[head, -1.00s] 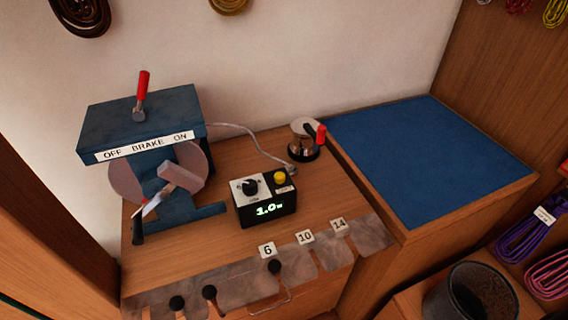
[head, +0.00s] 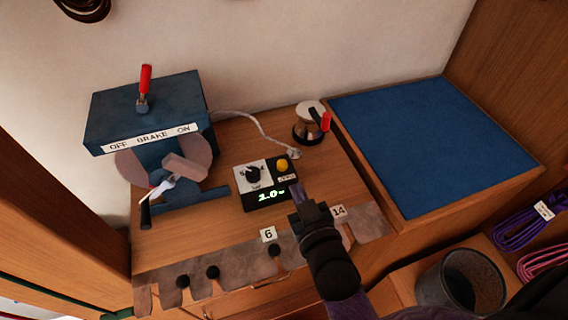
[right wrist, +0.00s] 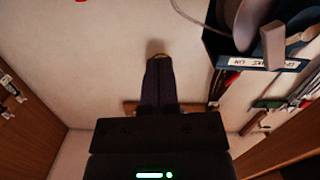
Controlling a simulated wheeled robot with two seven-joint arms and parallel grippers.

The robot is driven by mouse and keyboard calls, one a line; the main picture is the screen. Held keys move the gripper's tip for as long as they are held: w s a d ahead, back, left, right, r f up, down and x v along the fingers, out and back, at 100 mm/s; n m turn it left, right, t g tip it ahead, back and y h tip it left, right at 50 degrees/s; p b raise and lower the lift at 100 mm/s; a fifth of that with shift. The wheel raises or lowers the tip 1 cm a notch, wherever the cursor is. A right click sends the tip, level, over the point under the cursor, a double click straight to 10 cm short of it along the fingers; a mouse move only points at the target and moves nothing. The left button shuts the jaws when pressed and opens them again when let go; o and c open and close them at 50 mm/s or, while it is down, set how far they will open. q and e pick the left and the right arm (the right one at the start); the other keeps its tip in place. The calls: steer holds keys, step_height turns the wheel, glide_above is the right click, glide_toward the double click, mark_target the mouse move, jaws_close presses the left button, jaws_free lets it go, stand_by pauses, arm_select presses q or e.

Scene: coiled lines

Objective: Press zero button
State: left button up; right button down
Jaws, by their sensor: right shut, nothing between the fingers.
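A small box with a black front (head: 268,198) stands on the wooden bench. Its top carries a black knob (head: 253,174) on a white plate and a round yellow button (head: 282,165) with a small label too small to read. My left gripper is not in view.
A blue winding machine (head: 145,115) with a red brake lever and crank stands left. A metal pot-like device (head: 309,123) with a red handle stands behind right. A metal strip (head: 230,262) with black knobs runs along the front edge. A blue mat (head: 430,140) is clear.

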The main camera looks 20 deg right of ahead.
steer(key=shift+w, duration=0.1)
steer(key=b, duration=0.2)
glide_above(284, 175)
steer(key=s, duration=0.1)
steer(key=shift+a+f, duration=0.3)
steer(key=shift+f, duration=0.3)
steer(key=f, duration=0.1)
steer(key=w+f+b, duration=0.1)
steer(key=shift+d+f, duration=0.15)
steer(key=shift+f, duration=0.2)
steer(key=shift+d+f+b, duration=0.15)
steer(key=shift+f+b, duration=0.2)
steer(key=shift+f, duration=0.25)
